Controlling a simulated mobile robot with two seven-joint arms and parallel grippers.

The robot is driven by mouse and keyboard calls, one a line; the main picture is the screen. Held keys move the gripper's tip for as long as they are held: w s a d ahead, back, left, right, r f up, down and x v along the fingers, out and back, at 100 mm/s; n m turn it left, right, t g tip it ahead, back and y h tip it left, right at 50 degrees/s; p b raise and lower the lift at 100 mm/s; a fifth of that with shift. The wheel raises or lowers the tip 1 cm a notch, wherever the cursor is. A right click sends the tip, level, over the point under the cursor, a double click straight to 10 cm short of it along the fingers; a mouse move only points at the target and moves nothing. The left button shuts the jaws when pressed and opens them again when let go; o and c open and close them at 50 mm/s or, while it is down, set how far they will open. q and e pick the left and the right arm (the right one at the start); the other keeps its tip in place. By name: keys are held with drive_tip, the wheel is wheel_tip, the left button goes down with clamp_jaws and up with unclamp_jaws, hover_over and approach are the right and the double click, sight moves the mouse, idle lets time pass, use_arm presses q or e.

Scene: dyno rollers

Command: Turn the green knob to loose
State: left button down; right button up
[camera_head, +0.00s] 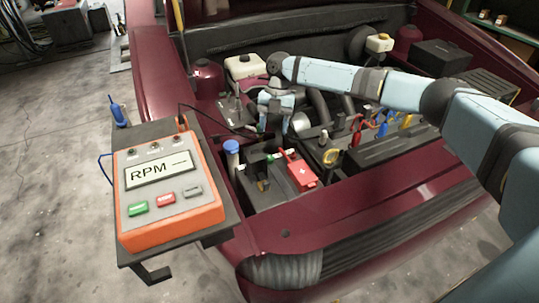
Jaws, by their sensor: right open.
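A small green piece (265,185), which looks like the green knob, sits on the dark battery (262,198) at the front left of the engine bay. It is too small to tell which way it is turned. A red cover with a white cross (301,174) is just right of it. My right arm reaches in from the right across the engine bay. Its gripper (274,127) points down behind the battery, open and empty, apart from the green piece. My left gripper is not in view.
An orange RPM meter (168,190) with green, red and grey buttons rests on a dark shelf (225,222) at the left. A blue-capped post (231,147) stands beside the battery. Red, blue and yellow cable parts (382,127) lie to the right. The car's front rail (340,215) borders the bay.

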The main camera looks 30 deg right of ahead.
sight(270, 157)
drive_tip(key=b+x, duration=0.1)
drive_tip(key=x, duration=0.7)
drive_tip(key=shift+a+f, duration=0.1)
drive_tip(key=shift+f, duration=0.35)
drive_tip(key=c, duration=0.9)
